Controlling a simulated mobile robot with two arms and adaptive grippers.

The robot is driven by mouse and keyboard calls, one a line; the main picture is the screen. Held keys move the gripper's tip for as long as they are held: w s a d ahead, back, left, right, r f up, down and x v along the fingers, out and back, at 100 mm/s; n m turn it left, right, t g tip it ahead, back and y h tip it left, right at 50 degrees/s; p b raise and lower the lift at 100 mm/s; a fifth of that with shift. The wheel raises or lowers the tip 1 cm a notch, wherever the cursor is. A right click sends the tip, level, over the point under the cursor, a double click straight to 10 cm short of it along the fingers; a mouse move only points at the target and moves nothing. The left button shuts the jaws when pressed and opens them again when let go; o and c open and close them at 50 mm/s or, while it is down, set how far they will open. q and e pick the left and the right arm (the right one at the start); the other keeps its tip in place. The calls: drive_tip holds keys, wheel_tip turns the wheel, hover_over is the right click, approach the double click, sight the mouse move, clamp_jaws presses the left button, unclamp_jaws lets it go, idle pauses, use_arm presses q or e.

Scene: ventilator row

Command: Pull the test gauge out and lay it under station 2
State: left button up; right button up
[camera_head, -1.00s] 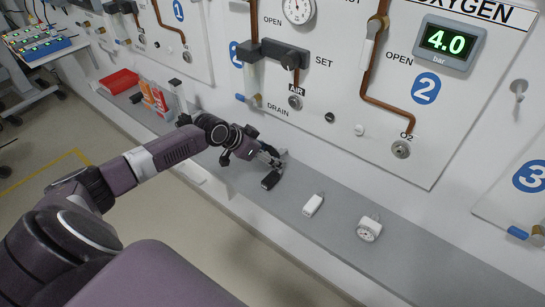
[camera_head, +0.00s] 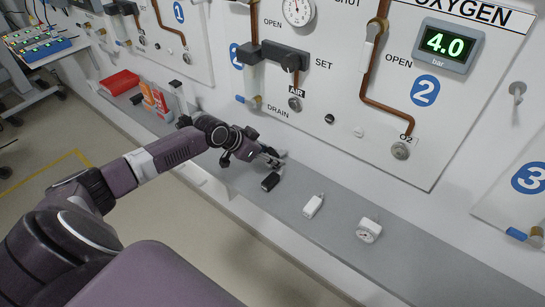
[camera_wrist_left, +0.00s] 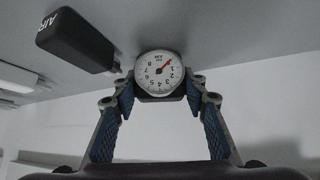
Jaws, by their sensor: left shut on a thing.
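My left gripper (camera_head: 270,157) is low over the grey shelf below the station 2 panel. In the left wrist view its two blue-padded fingers (camera_wrist_left: 158,100) are shut on a round gauge (camera_wrist_left: 159,72) with a white dial, a red needle and a dark body. The dial faces the wrist camera. In the head view the fingers mostly hide this gauge. I cannot tell whether it touches the shelf. The AIR outlet (camera_head: 295,104) and the O2 outlet (camera_head: 401,151) on the panel are empty. My right gripper is not in view.
A black block (camera_head: 270,181) lies on the shelf (camera_head: 440,272) close beside the held gauge; its AIR label shows in the wrist view (camera_wrist_left: 80,42). A red tray (camera_head: 120,83) is far left.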

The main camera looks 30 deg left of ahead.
sight(266, 163)
use_arm(q)
clamp_jaws()
drive_tip(key=shift+s+a+p, duration=0.35)
drive_tip(key=shift+s+p, duration=0.2)
drive_tip(key=shift+s, duration=0.3)
drive_tip(key=shift+s+a+p, duration=0.3)
drive_tip(key=shift+s+p, duration=0.1)
drive_tip(key=shift+s, duration=0.35)
idle(0.8)
drive_tip(key=shift+s+a, duration=0.15)
drive_tip(key=shift+s, duration=0.15)
drive_tip(key=shift+s+a+p, duration=0.25)
drive_tip(key=shift+s+p, duration=0.1)
drive_tip(key=shift+s, duration=0.3)
drive_tip(key=shift+s+a+p, duration=0.3)
drive_tip(key=shift+s, duration=0.3)
drive_tip(key=shift+s+a+p, duration=0.25)
drive_tip(key=shift+s+p, duration=0.1)
drive_tip(key=shift+s, duration=0.3)
drive_tip(key=shift+s, duration=0.1)
